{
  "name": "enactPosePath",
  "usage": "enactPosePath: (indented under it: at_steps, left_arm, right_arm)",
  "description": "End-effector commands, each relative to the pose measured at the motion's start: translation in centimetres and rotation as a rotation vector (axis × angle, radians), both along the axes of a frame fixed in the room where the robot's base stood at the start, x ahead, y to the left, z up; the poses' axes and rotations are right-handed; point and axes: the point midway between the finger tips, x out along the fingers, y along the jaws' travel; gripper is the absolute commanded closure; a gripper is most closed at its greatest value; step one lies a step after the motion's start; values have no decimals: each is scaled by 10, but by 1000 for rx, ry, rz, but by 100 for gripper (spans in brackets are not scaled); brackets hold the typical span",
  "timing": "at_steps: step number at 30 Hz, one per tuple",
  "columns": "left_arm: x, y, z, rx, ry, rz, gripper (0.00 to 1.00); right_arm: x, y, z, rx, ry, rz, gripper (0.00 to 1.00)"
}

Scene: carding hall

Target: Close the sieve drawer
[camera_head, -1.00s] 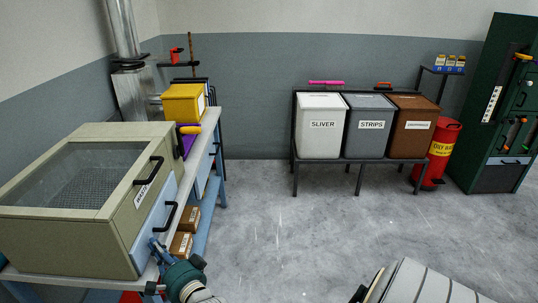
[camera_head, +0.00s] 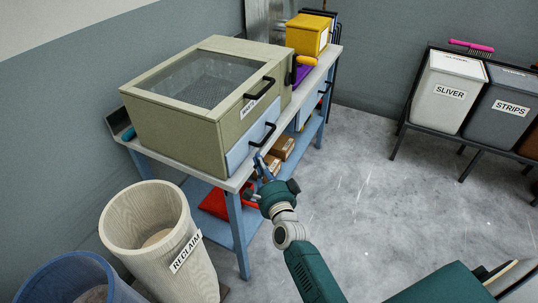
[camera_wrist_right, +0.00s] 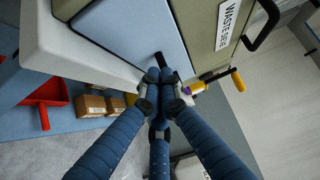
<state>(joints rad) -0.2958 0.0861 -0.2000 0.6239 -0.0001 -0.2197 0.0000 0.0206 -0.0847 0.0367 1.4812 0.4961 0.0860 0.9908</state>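The sieve (camera_head: 178,110) is a beige box with a glazed lid on the bench. Its pale blue drawer (camera_head: 238,156) is at the lower front and looks almost flush; I cannot tell if a small gap remains. The drawer has a black bar handle (camera_head: 264,135). My right gripper (camera_head: 262,163) is just below and in front of this handle. In the right wrist view its blue fingers (camera_wrist_right: 159,82) come together against the blue drawer front (camera_wrist_right: 130,30), with no object visible between them. Contact with the drawer cannot be told. My left gripper is not in view.
The bench (camera_head: 232,182) has a lower shelf with brown boxes (camera_head: 283,147) and a red dustpan (camera_head: 214,203). A RECLAIM bin (camera_head: 150,215) and a blue bin (camera_head: 62,277) stand at front left. A yellow box (camera_head: 306,35) stands behind the sieve.

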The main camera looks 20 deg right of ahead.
Motion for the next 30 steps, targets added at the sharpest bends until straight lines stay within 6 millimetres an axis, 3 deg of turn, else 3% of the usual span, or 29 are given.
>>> enactPosePath:
  at_steps: [7, 18, 26, 30]
  left_arm:
    - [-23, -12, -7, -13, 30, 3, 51]
    - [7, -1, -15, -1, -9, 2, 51]
    - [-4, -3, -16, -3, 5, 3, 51]
    - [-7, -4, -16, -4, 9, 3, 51]
  right_arm:
    - [-36, 3, -2, 1, 1, 0, 100]
    - [-92, 7, -2, 1, 0, 0, 100]
    - [-100, 8, -1, -1, 1, 0, 100]
    - [-102, 15, -28, -52, 55, 22, 100]
